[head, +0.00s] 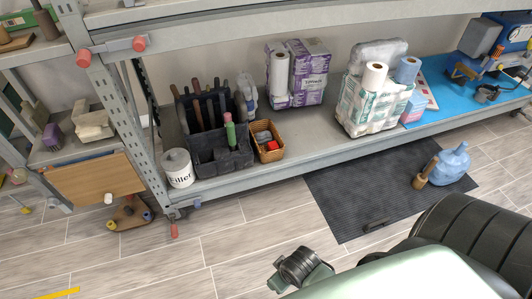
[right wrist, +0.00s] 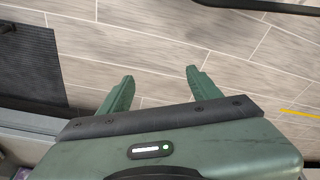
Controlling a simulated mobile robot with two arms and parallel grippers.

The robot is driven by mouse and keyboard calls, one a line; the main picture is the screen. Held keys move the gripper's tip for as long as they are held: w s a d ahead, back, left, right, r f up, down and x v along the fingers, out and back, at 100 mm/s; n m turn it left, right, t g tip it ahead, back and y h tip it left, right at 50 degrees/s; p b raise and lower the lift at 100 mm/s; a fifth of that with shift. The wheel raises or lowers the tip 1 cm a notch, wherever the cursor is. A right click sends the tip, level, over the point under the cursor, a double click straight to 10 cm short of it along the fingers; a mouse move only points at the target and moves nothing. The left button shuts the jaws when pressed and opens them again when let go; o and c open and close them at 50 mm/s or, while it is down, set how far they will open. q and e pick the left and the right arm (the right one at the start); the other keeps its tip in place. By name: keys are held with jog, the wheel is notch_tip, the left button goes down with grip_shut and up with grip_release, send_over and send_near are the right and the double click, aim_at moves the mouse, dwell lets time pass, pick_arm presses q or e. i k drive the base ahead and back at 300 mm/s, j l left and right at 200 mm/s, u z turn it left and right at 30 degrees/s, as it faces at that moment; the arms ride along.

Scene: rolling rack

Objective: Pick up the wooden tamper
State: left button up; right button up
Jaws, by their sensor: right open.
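A brown wooden tamper (head: 427,170) stands tilted at the right end of the dark floor mat, close to the left side of a blue jug. Its handle points up and to the right, and its wider end is at the bottom. My right gripper (right wrist: 160,73) is open and empty in the right wrist view, its two green fingers apart above bare floor. The tamper does not show in that view. My left gripper is not in view.
The blue jug (head: 451,165) stands beside the tamper. A ribbed dark mat (head: 345,195) lies before the rack's lower shelf (head: 330,142); a small dark object (head: 376,224) lies on it. The shelf holds a dark tool caddy (head: 215,150), a basket and paper packs. Floor at lower left is mostly clear.

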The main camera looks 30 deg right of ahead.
aim_at(421, 180)
jog(key=z, duration=2.5)
